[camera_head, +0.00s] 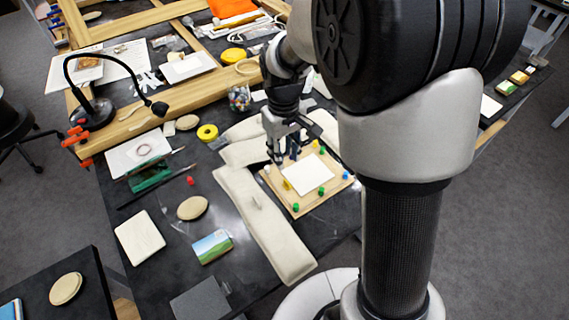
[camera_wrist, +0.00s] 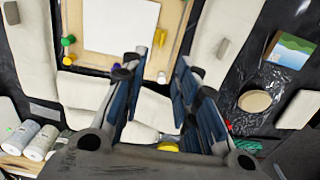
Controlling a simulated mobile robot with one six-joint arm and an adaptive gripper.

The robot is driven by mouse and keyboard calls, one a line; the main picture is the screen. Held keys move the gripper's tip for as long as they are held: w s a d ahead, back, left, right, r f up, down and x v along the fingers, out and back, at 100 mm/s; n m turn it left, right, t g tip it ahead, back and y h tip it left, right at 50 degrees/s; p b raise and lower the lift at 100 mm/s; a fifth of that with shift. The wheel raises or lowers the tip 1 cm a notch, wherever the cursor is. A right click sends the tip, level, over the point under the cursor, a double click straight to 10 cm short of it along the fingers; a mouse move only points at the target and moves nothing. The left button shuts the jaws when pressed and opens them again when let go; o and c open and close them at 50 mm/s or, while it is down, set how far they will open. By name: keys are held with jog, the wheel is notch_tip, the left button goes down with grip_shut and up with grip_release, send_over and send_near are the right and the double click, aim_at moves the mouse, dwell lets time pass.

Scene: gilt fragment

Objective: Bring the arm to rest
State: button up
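My gripper (camera_head: 285,154) hangs over the far left edge of a wooden board (camera_head: 301,208) on the dark table. In the wrist view my gripper (camera_wrist: 160,75) shows its two blue-sided fingers apart, with nothing between them. A white sheet (camera_head: 308,175) lies on the board with several coloured pins around it; the sheet also shows at the top of the wrist view (camera_wrist: 120,25). The height of the fingertips above the board is hard to tell. My upper arm hides part of the table on the right.
Cream padded cushions (camera_head: 262,222) lie around the board. A black lamp (camera_head: 92,112) and a wooden frame (camera_head: 180,102) stand further back.

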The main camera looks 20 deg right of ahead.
jog(key=shift+r, duration=0.9)
